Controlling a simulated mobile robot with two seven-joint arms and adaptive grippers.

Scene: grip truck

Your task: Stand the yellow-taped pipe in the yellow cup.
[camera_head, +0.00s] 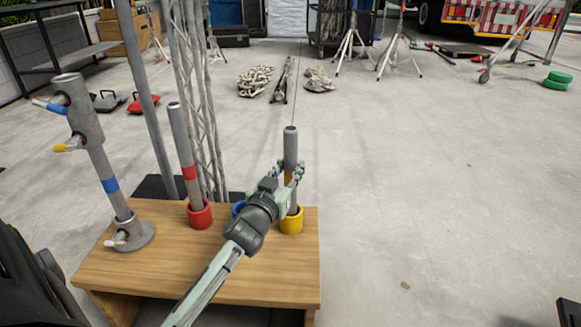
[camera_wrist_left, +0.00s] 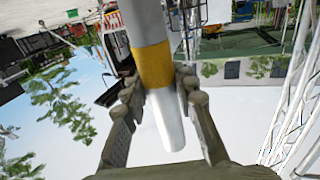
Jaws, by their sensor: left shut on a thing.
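The yellow-taped pipe (camera_head: 290,148) stands upright at the yellow cup (camera_head: 291,223) on the right of the wooden table. Its lower end appears to be inside the cup, partly behind my gripper. My left gripper (camera_head: 293,174) is shut on the pipe at its yellow tape. In the left wrist view the pipe's yellow band (camera_wrist_left: 153,65) shows between the two fingers (camera_wrist_left: 158,100). My right gripper is not in view.
A red-taped pipe (camera_head: 181,140) stands in a red cup (camera_head: 200,215). A blue cup (camera_head: 238,208) is mostly hidden behind my left gripper. A blue-taped pipe (camera_head: 104,170) stands in a clamped metal base (camera_head: 130,237) at the table's left. The wooden table (camera_head: 200,275) has bare room in front.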

